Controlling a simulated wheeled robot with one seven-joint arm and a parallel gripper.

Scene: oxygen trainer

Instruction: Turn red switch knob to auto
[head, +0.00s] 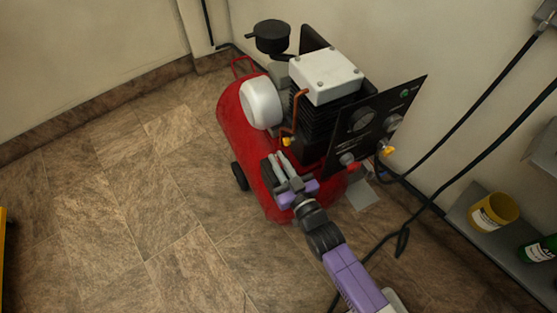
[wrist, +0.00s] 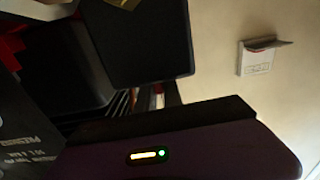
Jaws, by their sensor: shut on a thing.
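The red compressor (head: 229,126) stands on the floor against the wall. A dark control panel (head: 376,118) is on its right side, and a red knob (head: 348,160) shows at the panel's lower edge. My gripper (head: 276,160) is at the front of the compressor, left of that knob and apart from it in the picture. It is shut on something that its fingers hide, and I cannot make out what. In the wrist view the panel (wrist: 28,140) with white lettering is at the left edge. No auto marking can be read.
A yellow valve handle (head: 388,151) sticks out beside the panel. Black hoses (head: 450,140) run along the wall at right. A grey shelf (head: 465,222) holds a yellow tin (head: 492,212) and a green bottle (head: 540,249). The tiled floor (head: 120,200) at left is clear.

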